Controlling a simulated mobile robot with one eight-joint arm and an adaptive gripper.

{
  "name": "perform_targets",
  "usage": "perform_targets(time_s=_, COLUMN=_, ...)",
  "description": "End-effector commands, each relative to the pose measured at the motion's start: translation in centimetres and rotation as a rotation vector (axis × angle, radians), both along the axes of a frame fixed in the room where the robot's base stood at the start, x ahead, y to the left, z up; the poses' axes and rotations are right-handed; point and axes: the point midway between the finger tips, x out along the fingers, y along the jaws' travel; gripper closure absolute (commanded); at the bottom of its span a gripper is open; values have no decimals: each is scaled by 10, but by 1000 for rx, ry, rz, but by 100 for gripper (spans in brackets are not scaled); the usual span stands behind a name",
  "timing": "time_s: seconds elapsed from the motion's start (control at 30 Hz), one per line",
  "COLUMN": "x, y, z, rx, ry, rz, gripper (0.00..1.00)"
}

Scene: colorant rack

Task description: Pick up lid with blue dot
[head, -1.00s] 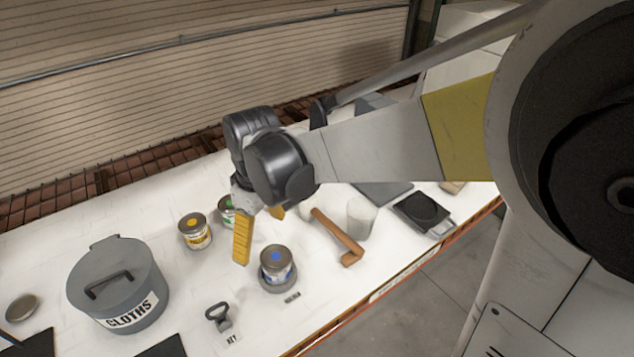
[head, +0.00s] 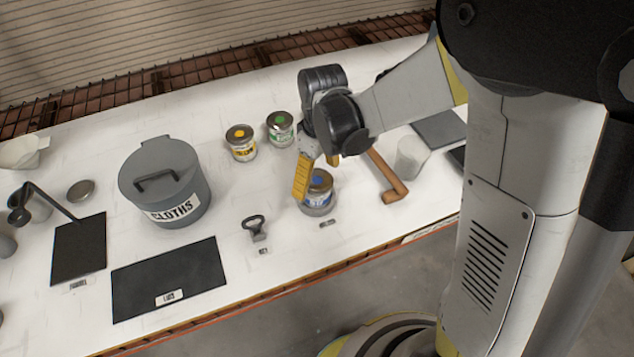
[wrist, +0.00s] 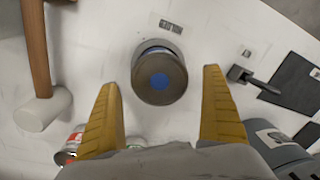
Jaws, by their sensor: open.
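The lid with the blue dot (head: 319,181) is a round grey-brown metal lid sitting on a can with a blue label (head: 318,196). In the wrist view the lid (wrist: 160,77) lies ahead of and between the fingertips, its dot facing the camera. My gripper (wrist: 161,80) has its yellow fingers spread wide, one on each side of the lid, with a clear gap to both. In the head view my gripper (head: 316,180) is just above the can, and its near finger stands at the can's left side. How high the fingertips are above the lid is hard to tell.
Cans with yellow (head: 241,142) and green (head: 280,129) dots stand behind left. A mallet (head: 388,180) lies close on the right, with a white cup (head: 410,157) beyond. An opener (head: 256,228) lies front left. The CLOTHS bin (head: 167,184) and a bare dark LIDS mat (head: 170,278) are further left.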

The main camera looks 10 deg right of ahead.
Motion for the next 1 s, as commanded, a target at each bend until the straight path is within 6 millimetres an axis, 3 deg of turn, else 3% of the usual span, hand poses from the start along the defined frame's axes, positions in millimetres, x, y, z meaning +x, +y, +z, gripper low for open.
perform_targets(time_s=0.27, x=-1, y=0, z=-6, rx=0, ry=0, rz=-1, gripper=4)
perform_targets(time_s=0.3, x=-1, y=0, z=-6, rx=0, ry=0, rz=-1, gripper=10)
perform_targets(time_s=0.4, x=-1, y=0, z=-6, rx=0, ry=0, rz=-1, gripper=41)
perform_targets(time_s=0.43, x=-1, y=0, z=-6, rx=0, ry=0, rz=-1, gripper=44)
perform_targets(time_s=0.83, x=0, y=0, z=-3, rx=0, ry=0, rz=-1, gripper=44)
perform_targets(time_s=1.0, x=-1, y=0, z=12, rx=0, ry=0, rz=-1, gripper=44)
